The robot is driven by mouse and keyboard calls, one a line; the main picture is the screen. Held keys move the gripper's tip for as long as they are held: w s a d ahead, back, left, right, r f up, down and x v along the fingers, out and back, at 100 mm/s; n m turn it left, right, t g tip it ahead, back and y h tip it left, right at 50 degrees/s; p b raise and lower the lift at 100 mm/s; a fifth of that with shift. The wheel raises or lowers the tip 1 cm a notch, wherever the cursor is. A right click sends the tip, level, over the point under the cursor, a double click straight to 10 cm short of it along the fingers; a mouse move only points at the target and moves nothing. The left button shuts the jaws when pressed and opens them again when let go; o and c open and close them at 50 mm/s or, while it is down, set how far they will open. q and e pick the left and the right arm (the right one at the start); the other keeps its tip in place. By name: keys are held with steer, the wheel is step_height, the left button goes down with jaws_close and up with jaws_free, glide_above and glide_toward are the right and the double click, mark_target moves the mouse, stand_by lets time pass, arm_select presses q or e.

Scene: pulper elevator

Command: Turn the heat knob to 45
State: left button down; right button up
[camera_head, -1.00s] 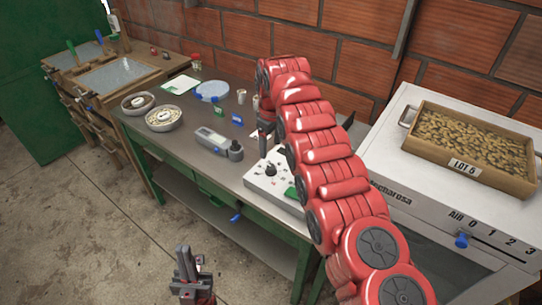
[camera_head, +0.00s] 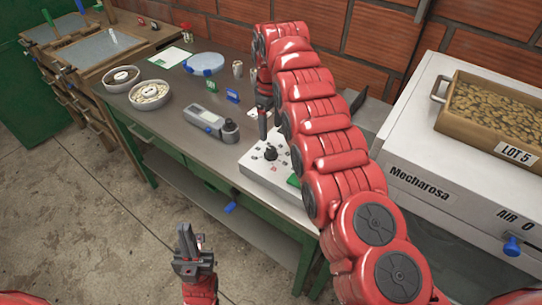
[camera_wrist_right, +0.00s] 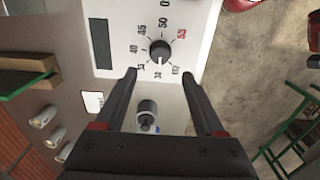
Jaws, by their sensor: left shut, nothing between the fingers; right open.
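The heat knob (camera_head: 271,153) is a black round dial on a white sloped control box (camera_head: 258,176) on the green bench. In the right wrist view the knob (camera_wrist_right: 160,52) stands inside a printed scale with 40, 45, 50 and a red 55. A pale mark shows on its lower side, away from 45. My right gripper (camera_head: 262,132) points down just above and behind the knob. In the right wrist view its open fingers (camera_wrist_right: 159,76) straddle the space just below the knob, with nothing between them. My left gripper (camera_head: 187,240) is shut and empty, in front of the bench.
A grey handheld meter (camera_head: 211,124) lies left of the box. The floor in front is clear.

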mark_target(271, 149)
step_height(271, 149, down, 7)
steer(key=shift+f+p, duration=0.1)
steer(key=shift+p, duration=0.75)
steer(key=shift+s+f, duration=0.1)
steer(key=shift+f, duration=0.45)
jaws_close()
